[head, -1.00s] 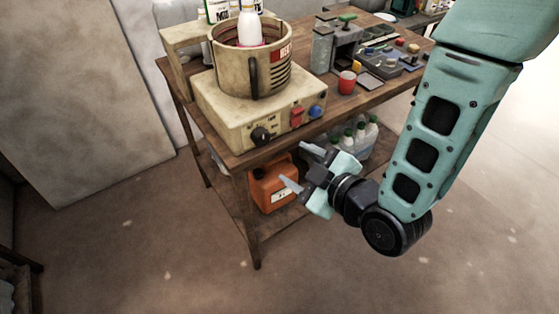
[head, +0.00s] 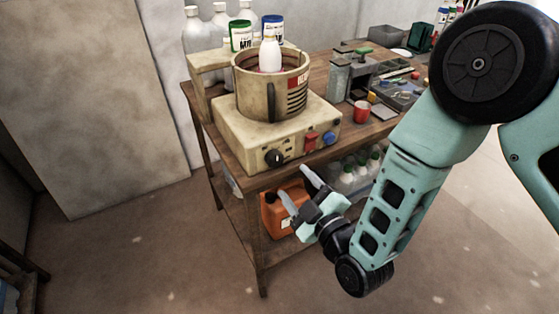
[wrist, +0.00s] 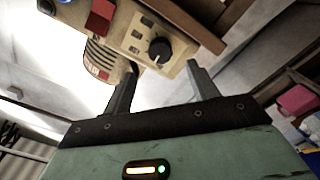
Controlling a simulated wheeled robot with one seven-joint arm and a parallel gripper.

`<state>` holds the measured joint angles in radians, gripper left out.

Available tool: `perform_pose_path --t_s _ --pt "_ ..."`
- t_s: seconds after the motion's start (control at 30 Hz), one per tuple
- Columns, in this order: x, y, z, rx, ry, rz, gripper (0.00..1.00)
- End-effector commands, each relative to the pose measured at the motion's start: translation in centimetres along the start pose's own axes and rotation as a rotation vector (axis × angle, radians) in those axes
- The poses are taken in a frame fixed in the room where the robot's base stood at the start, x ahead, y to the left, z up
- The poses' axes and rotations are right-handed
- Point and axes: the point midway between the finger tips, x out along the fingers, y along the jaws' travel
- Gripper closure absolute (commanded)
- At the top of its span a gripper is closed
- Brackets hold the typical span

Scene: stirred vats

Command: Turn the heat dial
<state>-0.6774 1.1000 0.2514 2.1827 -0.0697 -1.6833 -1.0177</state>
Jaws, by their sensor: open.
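The heat dial is a black round knob (head: 274,158) on the front face of the cream heater base (head: 236,140). It also shows in the wrist view (wrist: 160,50), beyond my fingertips and between them, with a pale pointer mark on it. My gripper (head: 294,185) is open and empty. It is in front of the bench, below and a little right of the dial, with its fingers pointing up toward the heater. The fingers do not touch the dial. A red switch (head: 310,142) and a blue knob (head: 329,138) are right of the dial.
A vat (head: 255,90) with a white bottle (head: 270,54) in it stands on the heater. A red cup (head: 361,111) is to the right on the wooden bench (head: 385,128). An orange canister (head: 280,212) and several bottles sit on the lower shelf. Floor in front is clear.

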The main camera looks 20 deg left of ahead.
Motion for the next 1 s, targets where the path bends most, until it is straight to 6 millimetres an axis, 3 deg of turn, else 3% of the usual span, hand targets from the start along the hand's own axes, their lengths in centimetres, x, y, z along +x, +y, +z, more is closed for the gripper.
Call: perform_pose_path --t_s 0.2,0.4,0.83,0.87,1.0 --pt "4.5 0.1 -0.1 0.001 0.001 0.003 0.41" --pt "7.1 0.1 0.0 0.001 0.0 0.001 0.41" --pt "8.2 0.0 0.0 0.001 -0.001 -0.001 0.41" --pt "8.2 0.0 0.0 0.001 -0.001 -0.001 0.44" --pt "8.2 0.0 0.0 0.001 -0.001 -0.001 0.83"
